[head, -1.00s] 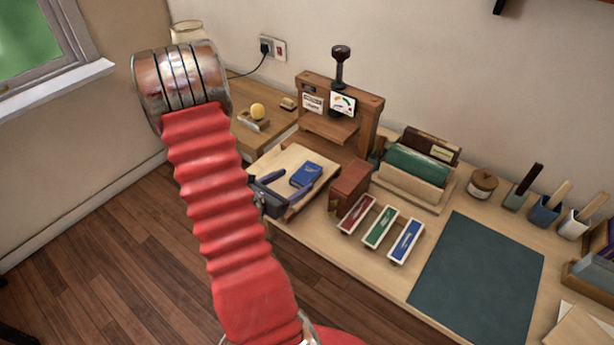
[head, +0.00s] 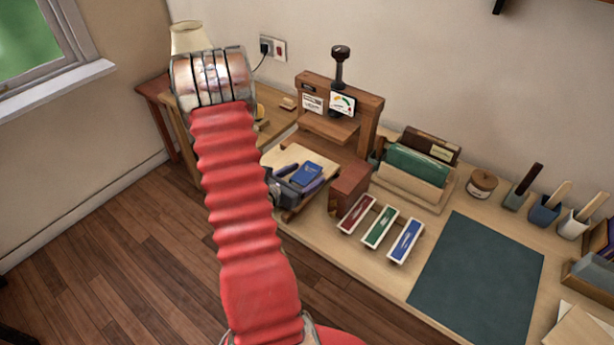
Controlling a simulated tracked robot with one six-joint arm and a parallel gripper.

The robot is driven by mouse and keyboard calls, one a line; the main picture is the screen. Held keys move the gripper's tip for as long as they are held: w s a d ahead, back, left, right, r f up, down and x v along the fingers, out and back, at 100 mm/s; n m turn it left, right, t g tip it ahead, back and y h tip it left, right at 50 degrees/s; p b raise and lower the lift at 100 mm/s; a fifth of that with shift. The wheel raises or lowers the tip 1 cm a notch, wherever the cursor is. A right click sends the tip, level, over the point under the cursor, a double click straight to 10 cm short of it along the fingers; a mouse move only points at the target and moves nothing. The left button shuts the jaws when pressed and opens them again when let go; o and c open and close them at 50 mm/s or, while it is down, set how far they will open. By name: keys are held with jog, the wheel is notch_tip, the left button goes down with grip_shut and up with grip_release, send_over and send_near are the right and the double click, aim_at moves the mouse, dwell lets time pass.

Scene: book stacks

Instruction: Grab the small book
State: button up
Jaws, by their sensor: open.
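The small blue book (head: 307,173) lies on a pale wooden board at the front of the wooden press. My gripper (head: 298,178) is open and has come to the book from the left. One dark finger shows at the book's upper left and the other along its lower right side. The book appears to lie between the fingers, or just under them. I cannot tell whether either finger touches it.
The wooden press (head: 341,110) stands right behind the board. A reddish-brown block (head: 349,186) is close on the right. Red, green and blue trays (head: 380,228) and a dark mat (head: 477,275) lie further right. Open floor is at left.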

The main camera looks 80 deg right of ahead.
jog(key=shift+s+d+f, duration=0.2)
jog(key=shift+s+d, duration=0.05)
jog(key=shift+d, duration=0.4)
jog(key=shift+c, duration=0.5)
jog(key=c, duration=1.1)
jog(key=shift+r, duration=5.05)
